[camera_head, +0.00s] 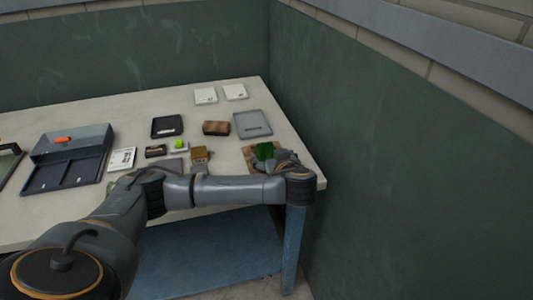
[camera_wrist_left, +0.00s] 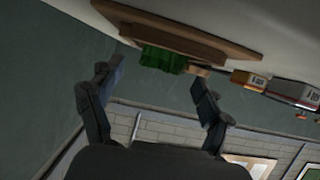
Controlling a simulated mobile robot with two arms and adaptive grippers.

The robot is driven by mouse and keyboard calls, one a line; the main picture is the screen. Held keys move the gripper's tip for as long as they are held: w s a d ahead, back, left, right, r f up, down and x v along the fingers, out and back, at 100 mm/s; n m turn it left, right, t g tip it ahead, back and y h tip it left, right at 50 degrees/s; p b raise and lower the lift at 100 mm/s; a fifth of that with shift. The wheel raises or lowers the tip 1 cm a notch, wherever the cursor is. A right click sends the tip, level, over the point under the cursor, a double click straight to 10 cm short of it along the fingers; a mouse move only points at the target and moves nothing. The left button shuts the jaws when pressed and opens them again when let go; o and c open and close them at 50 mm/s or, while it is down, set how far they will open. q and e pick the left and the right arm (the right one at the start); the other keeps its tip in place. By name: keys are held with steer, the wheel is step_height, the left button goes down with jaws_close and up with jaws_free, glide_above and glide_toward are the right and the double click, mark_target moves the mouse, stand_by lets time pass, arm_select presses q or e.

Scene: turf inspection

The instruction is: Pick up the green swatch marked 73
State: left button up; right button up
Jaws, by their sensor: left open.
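A dark green swatch (camera_head: 265,151) lies on a brown wooden board (camera_head: 250,168) near the right end of the table. No number can be read on it. My left gripper (camera_head: 284,158) is beside the swatch, over the table's right edge, and partly covers the board. In the left wrist view the green swatch (camera_wrist_left: 162,59) sits on the wooden board (camera_wrist_left: 215,38), ahead of my left gripper (camera_wrist_left: 155,77). The fingers are spread apart with nothing between them. My right gripper is not in view.
The pale table (camera_head: 215,143) also holds a grey tray (camera_head: 252,124), a brown block (camera_head: 216,128), a black tray (camera_head: 167,126), white cards (camera_head: 206,96) and a dark blue open box (camera_head: 65,172). A green wall (camera_head: 400,180) stands close to the right.

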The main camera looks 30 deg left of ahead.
arm_select(q)
steer(key=shift+x, duration=1.35)
steer(key=c, duration=0.9)
steer(key=shift+r, duration=0.1)
